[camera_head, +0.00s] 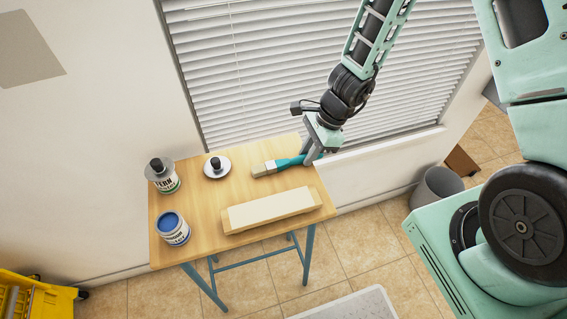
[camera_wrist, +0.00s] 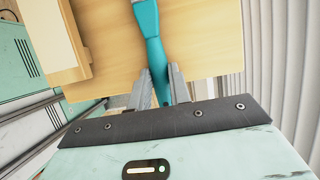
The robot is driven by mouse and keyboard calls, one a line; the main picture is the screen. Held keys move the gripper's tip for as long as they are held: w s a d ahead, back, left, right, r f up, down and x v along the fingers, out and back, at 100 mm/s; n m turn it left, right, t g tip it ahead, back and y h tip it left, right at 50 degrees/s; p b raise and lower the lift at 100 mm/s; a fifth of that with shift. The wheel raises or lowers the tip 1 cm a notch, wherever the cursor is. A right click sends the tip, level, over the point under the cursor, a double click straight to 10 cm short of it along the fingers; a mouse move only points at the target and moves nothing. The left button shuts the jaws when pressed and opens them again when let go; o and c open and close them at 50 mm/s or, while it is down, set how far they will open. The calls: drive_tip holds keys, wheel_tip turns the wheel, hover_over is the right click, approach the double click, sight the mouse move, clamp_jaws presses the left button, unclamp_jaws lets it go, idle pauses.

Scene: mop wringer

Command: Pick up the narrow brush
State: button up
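The narrow brush (camera_head: 288,162) has a teal handle and pale bristles pointing left. It is at the right back part of the wooden table (camera_head: 190,205); I cannot tell whether it touches the tabletop. My gripper (camera_head: 312,157) comes down from above at the handle's right end. In the wrist view the teal handle (camera_wrist: 152,35) runs between the two fingers of my gripper (camera_wrist: 159,75). The fingers are close together against the handle's sides. The bristles are outside the wrist view.
A long wooden block with a pale top (camera_head: 270,209) lies in front of the brush. A dark-topped can (camera_head: 163,176), a white lid with a black knob (camera_head: 217,166) and a blue-topped can (camera_head: 173,229) stand to the left. Window blinds (camera_head: 250,75) are close behind.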

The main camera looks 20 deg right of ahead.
clamp_jaws()
drive_tip(key=shift+r, duration=0.1)
wheel_tip(320, 180, up, 10)
drive_tip(key=p, duration=0.3)
idle(1.9)
